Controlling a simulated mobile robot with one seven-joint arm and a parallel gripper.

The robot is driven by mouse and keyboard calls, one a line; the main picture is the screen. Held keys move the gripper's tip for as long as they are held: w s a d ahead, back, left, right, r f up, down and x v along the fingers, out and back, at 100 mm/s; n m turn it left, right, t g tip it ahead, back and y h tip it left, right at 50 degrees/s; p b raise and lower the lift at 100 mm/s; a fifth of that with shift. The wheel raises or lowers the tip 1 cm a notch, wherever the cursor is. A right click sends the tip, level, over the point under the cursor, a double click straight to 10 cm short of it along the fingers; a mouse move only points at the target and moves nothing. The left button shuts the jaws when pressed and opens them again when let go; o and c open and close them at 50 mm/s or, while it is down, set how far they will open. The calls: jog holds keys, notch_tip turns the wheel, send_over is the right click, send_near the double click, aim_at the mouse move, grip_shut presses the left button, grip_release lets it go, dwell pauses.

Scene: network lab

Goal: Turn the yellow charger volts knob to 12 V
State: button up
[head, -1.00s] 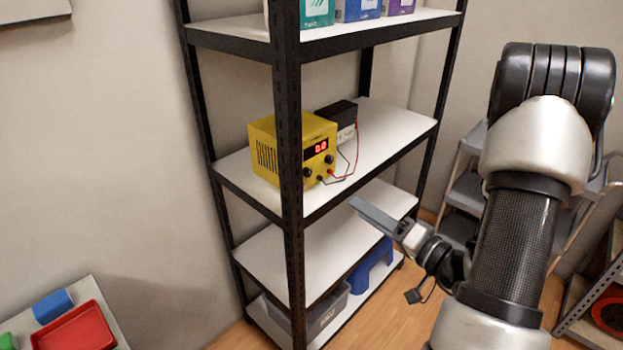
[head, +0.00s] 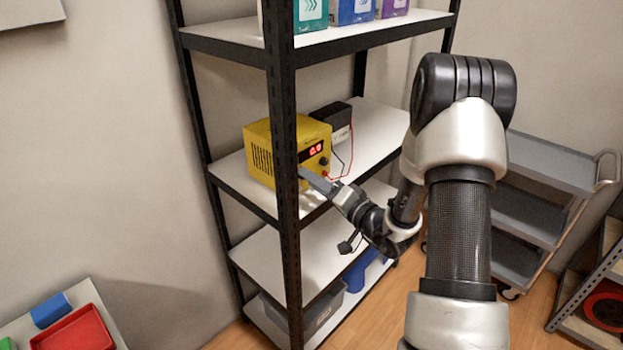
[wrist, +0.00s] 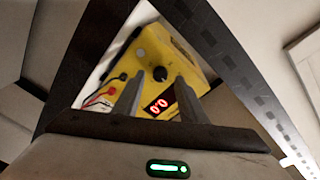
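The yellow charger (head: 262,145) stands on the shelf rack's middle shelf. Its red display (head: 315,150) appears to read 0.0, also in the wrist view (wrist: 158,104). One black knob (head: 323,161) shows at the right of its face in the head view. The lower left knob area is hidden by my gripper and the rack post. My gripper (head: 303,172) is close to the charger's front, low on its face. In the wrist view its two fingers are apart, with a black knob (wrist: 159,73) between or just beyond their tips. Contact and knob labels cannot be made out.
The black rack post (head: 285,200) stands close beside my gripper. Red and black leads run from the charger to a black battery (head: 335,117). A grey cart (head: 545,190) stands at the right. A red tray (head: 75,332) lies at lower left.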

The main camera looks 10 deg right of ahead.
jog(key=shift+w+a, duration=0.25)
jog(key=shift+w, duration=0.1)
jog(key=shift+c, duration=0.4)
grip_shut()
